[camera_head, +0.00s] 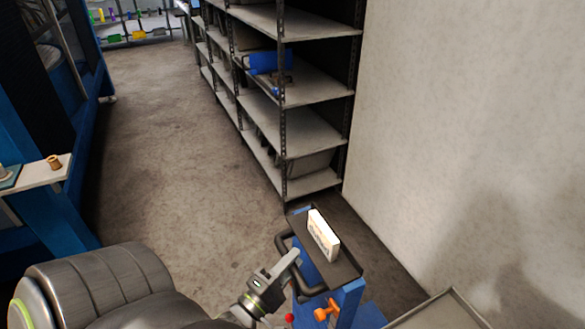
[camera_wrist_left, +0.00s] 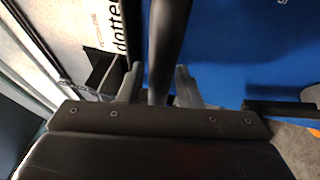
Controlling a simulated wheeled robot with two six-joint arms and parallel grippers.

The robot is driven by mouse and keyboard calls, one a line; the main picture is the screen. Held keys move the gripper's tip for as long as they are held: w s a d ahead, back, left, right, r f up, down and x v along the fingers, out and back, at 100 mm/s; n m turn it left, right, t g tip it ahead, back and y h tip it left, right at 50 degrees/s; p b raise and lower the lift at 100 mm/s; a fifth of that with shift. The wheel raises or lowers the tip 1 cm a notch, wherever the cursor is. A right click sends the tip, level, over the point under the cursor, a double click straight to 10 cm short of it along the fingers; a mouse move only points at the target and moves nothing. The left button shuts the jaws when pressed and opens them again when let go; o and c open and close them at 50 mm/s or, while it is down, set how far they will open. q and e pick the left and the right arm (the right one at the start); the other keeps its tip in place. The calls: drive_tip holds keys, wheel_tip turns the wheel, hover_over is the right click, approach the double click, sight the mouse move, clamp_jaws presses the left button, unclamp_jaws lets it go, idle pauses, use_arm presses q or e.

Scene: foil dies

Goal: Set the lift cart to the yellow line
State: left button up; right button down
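The lift cart (camera_head: 349,296) is blue, with a dark top and a black bar handle (camera_head: 283,245), at the lower middle right of the head view. My left gripper (camera_head: 292,262) is at this handle. In the left wrist view the black bar (camera_wrist_left: 168,40) runs between my two fingers (camera_wrist_left: 158,78). A gap shows between the bar and the left finger; the right finger is close to the bar or touching it. The blue cart surface (camera_wrist_left: 250,50) lies behind. My right gripper is not in view. I see no yellow line.
A white box (camera_head: 323,235) stands on the cart's top. A metal shelf rack (camera_head: 315,90) and a pale wall (camera_head: 460,120) are just beyond and to the right. A grey tray (camera_head: 440,312) is at the lower right. Bare floor (camera_head: 170,130) is clear on the left.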

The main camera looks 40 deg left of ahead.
use_arm(q)
drive_tip(key=shift+o, duration=0.8)
drive_tip(key=shift+s+f, duration=0.15)
drive_tip(key=shift+s, duration=0.15)
drive_tip(key=s+f+b, duration=0.2)
drive_tip(key=s+b, duration=0.4)
drive_tip(key=s, duration=1)
drive_tip(key=shift+s+d+f, duration=0.25)
drive_tip(key=shift+d+f, duration=0.15)
drive_tip(key=shift+d, duration=0.05)
